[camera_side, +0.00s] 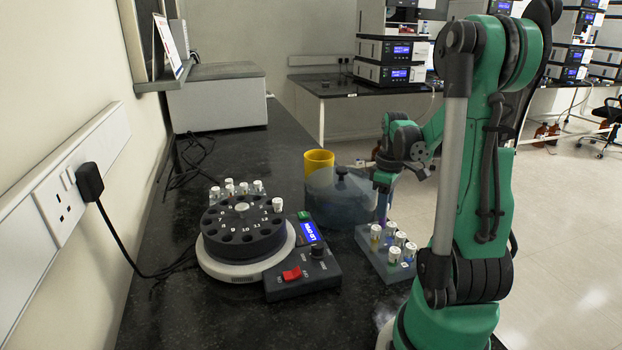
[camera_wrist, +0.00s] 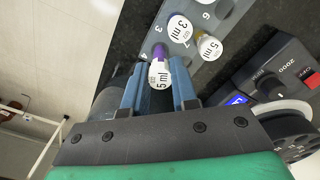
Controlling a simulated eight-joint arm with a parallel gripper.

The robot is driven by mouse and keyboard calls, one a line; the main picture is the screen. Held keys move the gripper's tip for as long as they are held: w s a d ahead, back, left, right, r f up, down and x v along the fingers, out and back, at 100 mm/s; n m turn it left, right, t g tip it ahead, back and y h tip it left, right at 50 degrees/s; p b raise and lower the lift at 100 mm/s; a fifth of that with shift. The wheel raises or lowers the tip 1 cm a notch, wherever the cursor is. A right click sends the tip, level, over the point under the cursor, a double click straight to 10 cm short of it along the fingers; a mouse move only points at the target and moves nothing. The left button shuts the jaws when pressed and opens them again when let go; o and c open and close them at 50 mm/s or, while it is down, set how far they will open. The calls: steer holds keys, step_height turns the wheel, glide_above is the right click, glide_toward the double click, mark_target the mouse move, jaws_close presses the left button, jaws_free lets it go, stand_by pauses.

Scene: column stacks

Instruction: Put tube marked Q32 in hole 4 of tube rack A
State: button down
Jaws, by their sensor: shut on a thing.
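My gripper (camera_side: 384,184) is low over the grey rack on the right of the side view. In the wrist view its blue fingers (camera_wrist: 163,82) are shut on a tube (camera_wrist: 158,73) with a white cap reading 5 ml and a purple part. This tube is at the end of the grey tube rack (camera_wrist: 209,72), beside the printed 4. I cannot tell whether its lower end is in a hole. The same rack (camera_side: 372,262) holds several white-capped tubes in the side view. Neither the mark Q32 nor the rack's letter is readable.
A round numbered black rotor (camera_side: 243,240) with a control box (camera_side: 303,273) stands left of the rack. Behind the rotor is another small rack (camera_side: 215,193) with white-capped tubes. A translucent blue-grey vessel (camera_side: 335,205) and a yellow cup (camera_side: 318,163) stand behind the right rack.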

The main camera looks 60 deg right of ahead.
steer(key=shift+f, duration=0.1)
steer(key=shift+f, duration=0.8)
steer(key=shift+f, duration=0.2)
steer(key=c, duration=0.6)
jaws_free()
steer(key=shift+o, duration=0.2)
steer(key=shift+o, duration=1.4)
steer(key=shift+r, duration=3.05)
